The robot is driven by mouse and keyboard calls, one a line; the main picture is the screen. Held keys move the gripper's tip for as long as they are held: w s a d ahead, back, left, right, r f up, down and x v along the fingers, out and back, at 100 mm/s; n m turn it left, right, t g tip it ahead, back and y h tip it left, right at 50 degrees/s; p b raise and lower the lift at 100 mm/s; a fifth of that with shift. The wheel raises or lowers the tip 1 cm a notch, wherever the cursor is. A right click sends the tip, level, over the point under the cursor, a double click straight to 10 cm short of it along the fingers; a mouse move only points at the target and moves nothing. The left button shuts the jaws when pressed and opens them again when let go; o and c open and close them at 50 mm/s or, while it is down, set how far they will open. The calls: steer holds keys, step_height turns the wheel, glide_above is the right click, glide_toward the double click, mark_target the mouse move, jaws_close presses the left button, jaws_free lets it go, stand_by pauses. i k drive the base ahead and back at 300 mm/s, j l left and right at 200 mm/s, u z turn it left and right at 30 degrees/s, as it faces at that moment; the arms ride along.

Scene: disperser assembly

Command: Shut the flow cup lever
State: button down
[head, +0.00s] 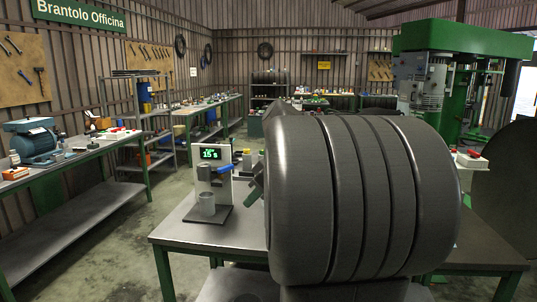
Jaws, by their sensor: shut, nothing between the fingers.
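The flow cup stand (225,199) stands on the grey table in the head view, with a pale back plate and a lit display (210,154) reading about 15. Its blue lever (224,169) sticks out to the right and slopes slightly upward. A grey beaker (207,203) stands on the base below the cup. The dark angled end of my gripper (254,187) shows just right of the stand, apart from the lever. It is shut and empty; most of it is hidden behind my large dark arm link.
The grey table (185,232) has a bare area left of the stand. Small bottles stand behind it, partly hidden by my arm. A green machine (440,75) rises at the right. A bench with a blue motor (33,140) is at the left, with open floor between.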

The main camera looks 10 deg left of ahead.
mark_target(220, 171)
steer(key=i+j+z, duration=0.1)
steer(key=i+j, duration=0.2)
steer(key=i+j+z, duration=0.1)
steer(key=i+j, duration=0.2)
steer(key=j, duration=0.15)
steer(key=i+j+z, duration=0.1)
steer(key=i+j, duration=0.5)
steer(key=j, duration=0.25)
steer(key=z, duration=0.05)
